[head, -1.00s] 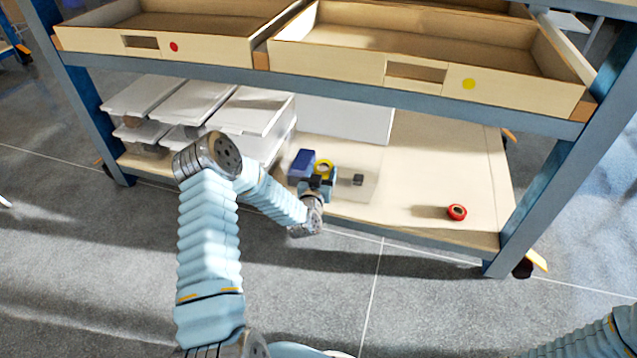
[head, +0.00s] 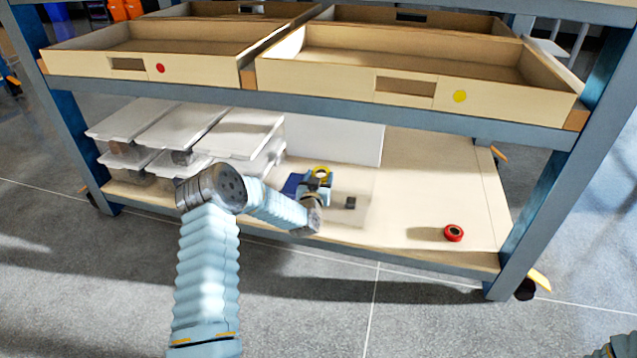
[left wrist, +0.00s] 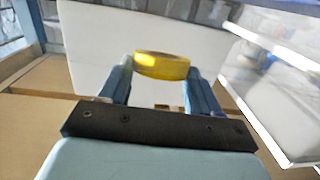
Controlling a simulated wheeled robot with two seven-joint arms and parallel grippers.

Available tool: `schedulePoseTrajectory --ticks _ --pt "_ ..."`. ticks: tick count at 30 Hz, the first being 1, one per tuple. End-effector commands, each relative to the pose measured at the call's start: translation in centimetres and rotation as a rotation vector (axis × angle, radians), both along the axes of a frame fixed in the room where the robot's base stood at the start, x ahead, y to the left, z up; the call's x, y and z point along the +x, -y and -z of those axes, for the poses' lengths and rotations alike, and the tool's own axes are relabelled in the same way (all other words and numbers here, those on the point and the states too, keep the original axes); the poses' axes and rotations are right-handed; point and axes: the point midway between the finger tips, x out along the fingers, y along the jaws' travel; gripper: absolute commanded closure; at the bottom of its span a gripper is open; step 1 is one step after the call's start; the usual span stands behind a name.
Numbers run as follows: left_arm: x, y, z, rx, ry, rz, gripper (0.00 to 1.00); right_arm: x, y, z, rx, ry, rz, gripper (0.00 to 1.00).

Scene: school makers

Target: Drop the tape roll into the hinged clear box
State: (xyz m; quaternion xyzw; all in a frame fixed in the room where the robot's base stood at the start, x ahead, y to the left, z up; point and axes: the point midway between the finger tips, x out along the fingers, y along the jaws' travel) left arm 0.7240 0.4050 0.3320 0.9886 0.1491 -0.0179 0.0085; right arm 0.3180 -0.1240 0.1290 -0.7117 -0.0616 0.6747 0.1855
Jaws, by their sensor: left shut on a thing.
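A yellow tape roll (head: 321,170) is held in my left gripper (head: 318,181) above the lower shelf. In the left wrist view the roll (left wrist: 161,66) sits between the two blue fingertips of the gripper (left wrist: 160,78). A faint see-through shape (head: 366,190) on the shelf, right of the gripper, looks like the clear box; its walls and lid are hard to make out. A small dark block (head: 350,203) shows in or behind it. My right gripper is out of view.
White-lidded bins (head: 180,126) are stacked at the left, and a white panel (head: 335,138) stands behind. A red tape roll (head: 453,233) lies at the right. Wooden trays (head: 430,75) overhang the shelf.

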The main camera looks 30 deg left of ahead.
Motion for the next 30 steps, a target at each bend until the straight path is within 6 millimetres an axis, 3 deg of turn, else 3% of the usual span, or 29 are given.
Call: schedulePoseTrajectory --ticks 5,6,12,23,30 --pt "0.0 0.0 0.0 0.000 0.000 0.000 0.66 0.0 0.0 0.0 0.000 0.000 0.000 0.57" --pt "0.0 0.0 0.0 0.000 0.000 0.000 0.34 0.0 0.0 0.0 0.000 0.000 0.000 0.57" --pt "0.0 0.0 0.0 0.000 0.000 0.000 0.07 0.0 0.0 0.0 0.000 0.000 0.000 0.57" --pt "-0.8 0.2 -0.1 0.000 -0.002 0.001 0.07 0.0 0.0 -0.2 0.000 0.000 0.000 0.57" --pt "-5.6 1.7 -0.4 -0.001 -0.004 0.001 0.07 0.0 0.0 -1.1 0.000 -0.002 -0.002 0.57"
